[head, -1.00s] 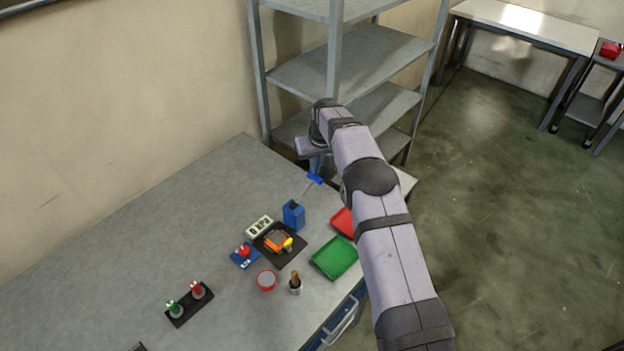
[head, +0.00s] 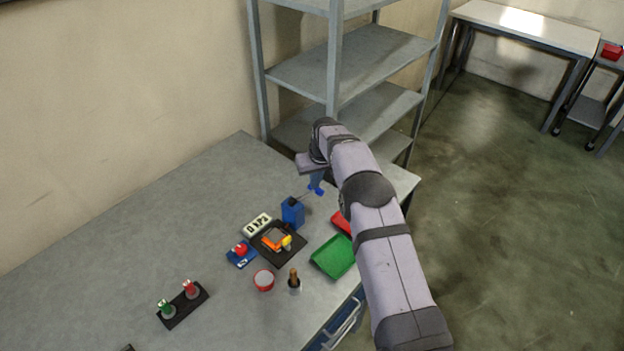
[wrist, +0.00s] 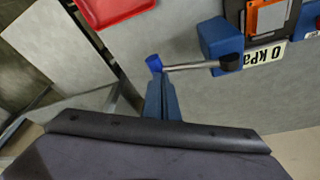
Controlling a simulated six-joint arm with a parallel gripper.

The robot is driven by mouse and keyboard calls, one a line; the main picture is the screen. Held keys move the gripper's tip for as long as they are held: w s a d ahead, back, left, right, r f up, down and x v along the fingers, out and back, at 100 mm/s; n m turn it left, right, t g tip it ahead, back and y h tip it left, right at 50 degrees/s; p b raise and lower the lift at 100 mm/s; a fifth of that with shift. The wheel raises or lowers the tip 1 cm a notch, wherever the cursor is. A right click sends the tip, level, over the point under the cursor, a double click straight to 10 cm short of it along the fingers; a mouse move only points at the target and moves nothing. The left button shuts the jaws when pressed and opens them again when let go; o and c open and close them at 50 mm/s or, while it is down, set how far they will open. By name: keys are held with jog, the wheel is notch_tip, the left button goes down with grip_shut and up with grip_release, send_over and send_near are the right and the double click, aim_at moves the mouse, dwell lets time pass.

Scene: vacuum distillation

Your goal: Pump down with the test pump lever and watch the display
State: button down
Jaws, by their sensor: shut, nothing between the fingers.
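The test pump is a blue box (head: 293,213), seen also in the wrist view (wrist: 221,42). Its thin metal lever (wrist: 192,67) ends in a blue tip (wrist: 154,63), which also shows in the head view (head: 317,190). The lever slants slightly upward from the pump in the head view. My gripper (wrist: 160,78) is shut and empty, with its blue fingertips close against the lever near the tip; exact contact is unclear. The white display (head: 257,224) lies beside the pump and seems to read 0 kPa in the wrist view (wrist: 265,54).
A black mat (head: 283,253) with orange and yellow parts lies by the pump. Nearby are a green tray (head: 335,257), a red tray (head: 343,222), a red-rimmed round container (head: 264,280) and a small brown-topped bottle (head: 294,282). A grey shelf (head: 350,60) stands behind. The table's left side is mostly clear.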

jog(key=shift+f+b, duration=0.3)
jog(key=shift+f, duration=0.5)
notch_tip(320, 180, up, 8)
jog(key=p, duration=0.4)
jog(key=shift+p, duration=0.35)
jog(key=shift+f, duration=0.1)
dwell(0.4)
dwell(1.8)
dwell(0.8)
notch_tip(320, 180, down, 8)
jog(key=b, duration=0.5)
jog(key=shift+r, duration=0.2)
notch_tip(320, 180, up, 8)
jog(key=p, duration=0.4)
dwell(0.7)
